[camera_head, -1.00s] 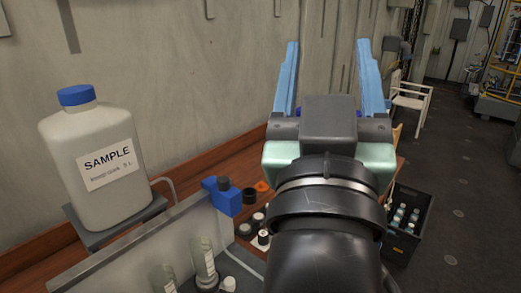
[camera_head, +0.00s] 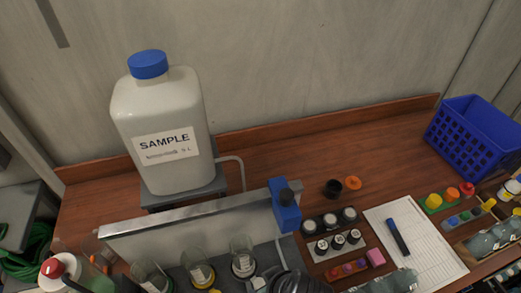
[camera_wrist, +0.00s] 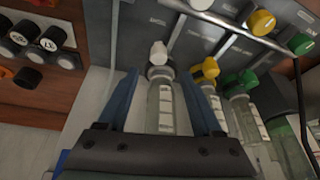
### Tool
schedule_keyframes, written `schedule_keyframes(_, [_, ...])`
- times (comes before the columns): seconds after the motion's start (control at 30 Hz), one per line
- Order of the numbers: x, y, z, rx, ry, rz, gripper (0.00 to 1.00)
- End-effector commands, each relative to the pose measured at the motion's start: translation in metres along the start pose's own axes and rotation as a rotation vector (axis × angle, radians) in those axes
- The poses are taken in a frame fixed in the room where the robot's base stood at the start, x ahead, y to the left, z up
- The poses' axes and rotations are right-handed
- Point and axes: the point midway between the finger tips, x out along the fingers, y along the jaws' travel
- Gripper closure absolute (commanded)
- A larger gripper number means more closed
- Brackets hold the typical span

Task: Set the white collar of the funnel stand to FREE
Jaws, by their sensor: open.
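The funnel stand is a grey panel with a metal top edge (camera_head: 190,217) and labelled glass vessels in front. In the wrist view, the vessel with the white collar (camera_wrist: 158,53) stands between the blue fingers of my gripper (camera_wrist: 160,78). My gripper is open, one finger on each side of the glass; I see no clear contact. The white collar lies just beyond the fingertips. Its setting marks are too small to read. In the head view, the nearest matching vessel (camera_head: 243,258) is at the right of the row, and my fingers are not clearly visible.
A yellow collar (camera_wrist: 205,70) and a green collar (camera_wrist: 238,83) sit close beside the right finger. A SAMPLE canister (camera_head: 163,130) stands behind the panel. A blue block (camera_head: 286,207) is at the panel's right end. Black-capped vials (camera_head: 330,222) and a paper sheet (camera_head: 425,230) lie to the right.

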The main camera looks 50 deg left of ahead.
Motion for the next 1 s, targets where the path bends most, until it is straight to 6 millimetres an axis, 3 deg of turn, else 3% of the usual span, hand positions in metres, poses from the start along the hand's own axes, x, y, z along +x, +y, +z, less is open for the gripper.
schedule_keyframes(0.2, [0.044,0.0,-0.001,0.0,-0.001,-0.001,0.33])
schedule_keyframes(0.4, [0.069,0.001,-0.001,0.001,0.001,0.002,0.33])
schedule_keyframes(0.83, [0.079,0.001,-0.001,0.002,0.001,0.004,0.33])
schedule_keyframes(0.87, [0.079,0.001,-0.001,0.001,0.001,0.004,0.35])
schedule_keyframes(1.0, [0.078,0.001,-0.001,0.002,0.001,0.004,0.6])
